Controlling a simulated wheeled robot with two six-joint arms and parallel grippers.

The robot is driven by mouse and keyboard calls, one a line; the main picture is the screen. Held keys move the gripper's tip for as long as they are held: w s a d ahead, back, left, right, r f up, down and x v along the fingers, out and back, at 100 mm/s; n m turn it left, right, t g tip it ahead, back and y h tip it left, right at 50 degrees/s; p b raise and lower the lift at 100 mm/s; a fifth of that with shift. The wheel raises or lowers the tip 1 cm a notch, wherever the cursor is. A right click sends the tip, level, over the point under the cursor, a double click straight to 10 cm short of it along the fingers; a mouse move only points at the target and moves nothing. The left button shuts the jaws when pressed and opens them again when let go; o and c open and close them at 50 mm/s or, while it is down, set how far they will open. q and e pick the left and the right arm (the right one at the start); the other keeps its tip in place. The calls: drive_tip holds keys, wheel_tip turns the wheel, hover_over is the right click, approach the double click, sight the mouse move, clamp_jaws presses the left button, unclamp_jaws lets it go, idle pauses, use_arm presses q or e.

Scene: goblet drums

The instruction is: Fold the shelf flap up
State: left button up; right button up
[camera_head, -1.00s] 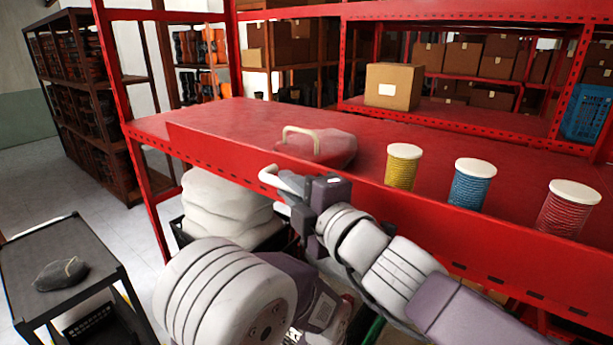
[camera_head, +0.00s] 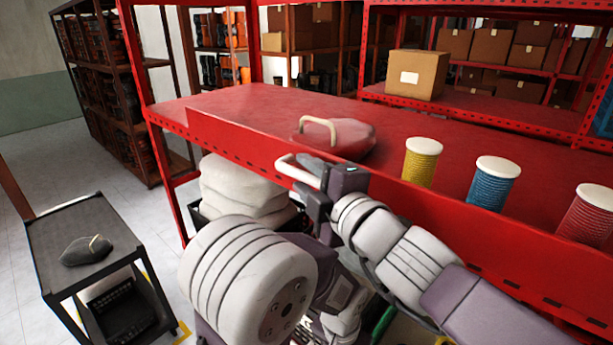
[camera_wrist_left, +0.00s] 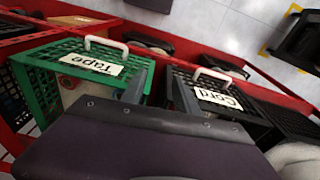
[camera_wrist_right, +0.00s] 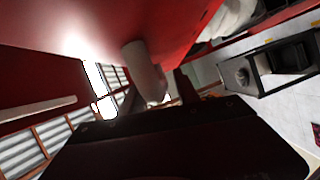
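The red flap (camera_head: 460,240) is a long board along the front edge of the red shelf (camera_head: 250,98). Its exact tilt is hard to tell. A pale handle (camera_head: 299,168) is at its front. My right gripper (camera_head: 325,190) is at this handle. In the right wrist view a pale bar (camera_wrist_right: 146,68), probably the handle, shows between the fingers (camera_wrist_right: 155,95), which stand apart. My left gripper (camera_wrist_left: 157,85) is open and empty, low down between a green "Tape" crate (camera_wrist_left: 48,78) and a dark "Cord" crate (camera_wrist_left: 256,95). It is hidden in the head view.
White sacks (camera_head: 236,188) lie below. A dark cart (camera_head: 60,225) stands at left on open floor.

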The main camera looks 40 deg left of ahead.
drive_tip(key=v, duration=0.8)
drive_tip(key=shift+s+d, duration=0.2)
drive_tip(key=shift+d, duration=0.15)
drive_tip(key=shift+d, duration=0.1)
